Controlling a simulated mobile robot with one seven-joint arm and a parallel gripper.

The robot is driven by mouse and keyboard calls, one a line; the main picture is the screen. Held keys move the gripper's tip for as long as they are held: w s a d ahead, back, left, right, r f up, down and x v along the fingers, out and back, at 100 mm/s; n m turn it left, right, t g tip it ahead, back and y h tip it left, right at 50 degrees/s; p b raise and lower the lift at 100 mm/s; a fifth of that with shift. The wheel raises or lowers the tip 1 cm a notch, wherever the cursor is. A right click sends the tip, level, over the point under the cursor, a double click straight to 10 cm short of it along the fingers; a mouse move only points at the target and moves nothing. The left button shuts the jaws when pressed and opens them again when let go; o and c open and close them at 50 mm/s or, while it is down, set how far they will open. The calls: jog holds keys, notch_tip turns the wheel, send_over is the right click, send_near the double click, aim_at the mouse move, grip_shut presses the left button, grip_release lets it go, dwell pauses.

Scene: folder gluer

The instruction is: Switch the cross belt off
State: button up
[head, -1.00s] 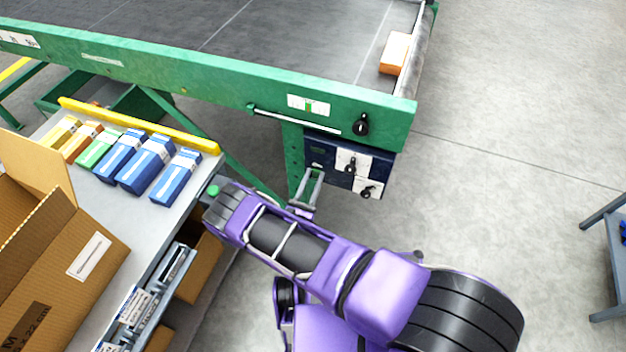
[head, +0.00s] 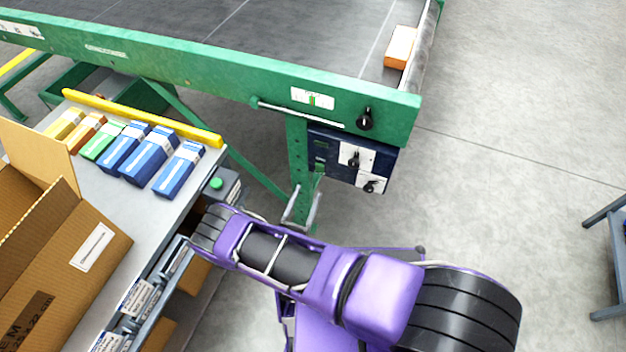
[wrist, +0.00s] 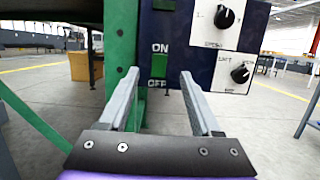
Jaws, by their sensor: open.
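The dark blue control box (head: 330,147) hangs under the end of the green conveyor frame. It also fills the upper part of the wrist view (wrist: 256,22). On its left side is a green ON/OFF switch (wrist: 159,66), with "ON" above and "OFF" below. To the right are two black knobs on white plates, an upper one (wrist: 224,17) and a lower one (wrist: 240,74). My gripper (wrist: 159,82) is open and empty, its fingers to either side of the switch in the picture. In the head view my gripper (head: 303,205) is below and left of the box. I cannot tell which control is the cross belt's.
Another black knob (head: 365,119) sits on the green beam (head: 215,75). An orange carton (head: 399,46) lies on the belt. At left, a grey table (head: 128,205) carries small boxes and an open cardboard box (head: 60,270).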

jog(key=v, duration=0.9)
jog(key=shift+s, duration=0.2)
jog(key=shift+w+a, duration=0.1)
